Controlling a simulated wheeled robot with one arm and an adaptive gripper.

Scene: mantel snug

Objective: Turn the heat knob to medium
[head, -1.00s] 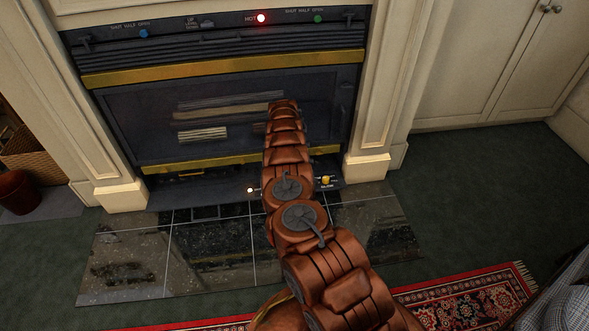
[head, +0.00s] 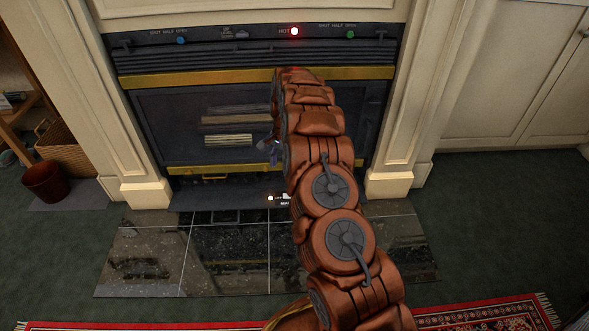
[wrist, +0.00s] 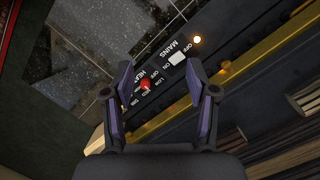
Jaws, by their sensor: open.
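The heat knob (wrist: 145,85) is a small red knob on a dark panel in the wrist view, beside a HEAT label with settings lettered around it. Which setting it points to is too small to tell. My gripper (wrist: 160,65) is open, its two fingers on either side of the view. The knob shows between them, nearer the left finger, with nothing gripped. In the head view my gripper (head: 270,148) is partly hidden beside my arm, in front of the fireplace. The heat knob is hidden there behind my arm.
A white mains switch (wrist: 178,58) and a lit amber lamp (wrist: 197,40) sit beside the knob. A brass bar (wrist: 165,118) runs along the fireplace just behind the panel. The tiled hearth (head: 230,255) is clear. A red HOT lamp (head: 294,31) glows above.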

